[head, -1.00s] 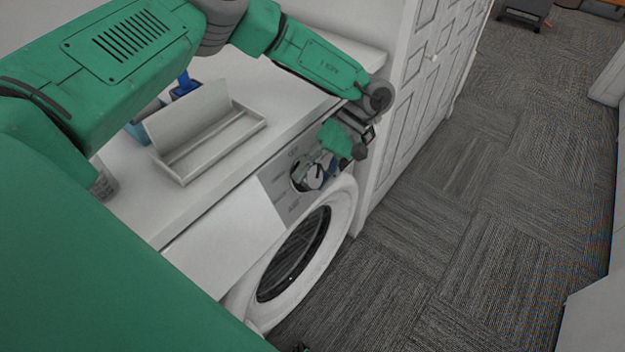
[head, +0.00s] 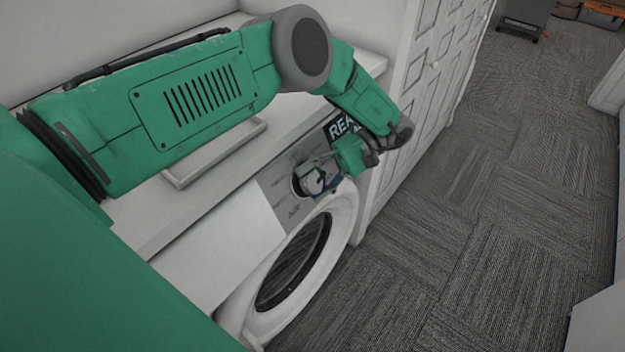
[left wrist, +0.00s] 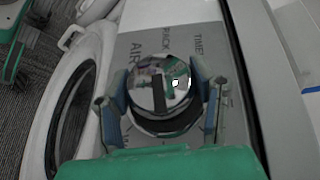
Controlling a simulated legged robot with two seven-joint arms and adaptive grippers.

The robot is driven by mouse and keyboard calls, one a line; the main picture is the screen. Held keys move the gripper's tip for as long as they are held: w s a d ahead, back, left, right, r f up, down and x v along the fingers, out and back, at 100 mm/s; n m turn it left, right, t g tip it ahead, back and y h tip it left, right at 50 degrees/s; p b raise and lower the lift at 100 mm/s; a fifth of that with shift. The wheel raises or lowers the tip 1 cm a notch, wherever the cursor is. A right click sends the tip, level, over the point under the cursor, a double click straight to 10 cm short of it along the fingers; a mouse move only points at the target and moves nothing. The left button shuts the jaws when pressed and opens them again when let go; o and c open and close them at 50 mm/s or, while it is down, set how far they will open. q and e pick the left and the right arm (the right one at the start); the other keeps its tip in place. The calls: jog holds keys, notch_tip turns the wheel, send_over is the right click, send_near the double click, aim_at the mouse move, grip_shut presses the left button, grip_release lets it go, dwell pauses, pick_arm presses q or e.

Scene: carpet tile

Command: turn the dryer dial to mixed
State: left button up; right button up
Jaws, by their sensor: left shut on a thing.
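The dryer (head: 220,245) is white with a round dark glass door and a grey control panel. Its shiny dial (left wrist: 160,90) sits on that panel, with "AIR", "RACK" and "TIME" lettering around it in the left wrist view. My left gripper (head: 318,180) is at the dial, with one finger on each side of it in the left wrist view (left wrist: 160,103), shut on it. The fingers hide part of the lettering, and I cannot read where the dial points. A dark display with large white letters (head: 343,125) is partly hidden behind my left arm. My right gripper is not in view.
A pale tray (head: 215,155) lies on the white counter above the dryer, partly behind my arm. A white panelled door (head: 425,75) stands just right of the dryer. Grey carpet floor (head: 470,190) is open to the right.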

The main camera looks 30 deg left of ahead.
pick_arm(q)
jog(key=shift+w, duration=0.1)
jog(key=o, duration=1.2)
jog(key=shift+w+f, duration=0.1)
jog(key=shift+w, duration=0.05)
